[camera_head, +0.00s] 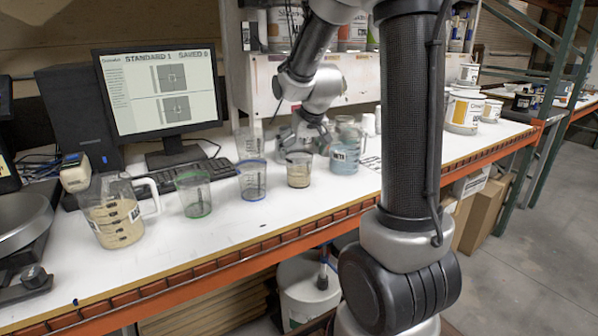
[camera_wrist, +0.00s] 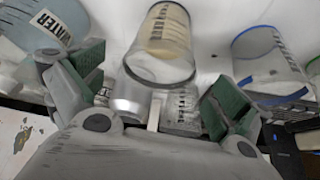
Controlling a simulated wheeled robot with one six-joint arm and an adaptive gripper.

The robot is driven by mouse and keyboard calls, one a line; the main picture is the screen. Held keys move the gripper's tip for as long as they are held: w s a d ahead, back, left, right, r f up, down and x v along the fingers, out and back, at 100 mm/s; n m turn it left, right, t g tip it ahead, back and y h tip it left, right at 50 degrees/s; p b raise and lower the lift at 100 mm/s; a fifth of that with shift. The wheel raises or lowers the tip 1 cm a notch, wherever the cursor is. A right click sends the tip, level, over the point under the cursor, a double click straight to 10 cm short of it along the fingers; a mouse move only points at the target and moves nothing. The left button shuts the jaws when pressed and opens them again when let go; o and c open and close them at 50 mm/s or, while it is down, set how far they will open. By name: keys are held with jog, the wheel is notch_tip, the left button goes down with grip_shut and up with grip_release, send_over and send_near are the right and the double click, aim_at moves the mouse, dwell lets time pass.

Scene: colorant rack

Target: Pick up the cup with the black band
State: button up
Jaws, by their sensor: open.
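The cup with the black band (camera_head: 299,170) stands upright on the white bench, between the blue-banded cup (camera_head: 252,182) and the water jug (camera_head: 345,160). It holds a tan content. In the wrist view the black-banded cup (camera_wrist: 164,42) lies ahead of my gripper, between the lines of the two fingers. My gripper (camera_wrist: 155,82) is open and empty, its green pads wide apart on either side of the cup's near end. In the head view my gripper (camera_head: 306,136) is just behind the cup, partly hidden by it and the jug.
The blue-banded cup (camera_wrist: 270,62) is close on the right in the wrist view, and the water jug (camera_wrist: 50,28) is close on the left. A green-banded cup (camera_head: 194,194), a tan-filled pitcher (camera_head: 113,212) and a keyboard (camera_head: 190,172) are further left.

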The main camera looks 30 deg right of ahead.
jog(key=x, duration=0.5)
jog(key=shift+s+f, duration=0.15)
jog(key=shift+f, duration=0.15)
jog(key=c, duration=1.1)
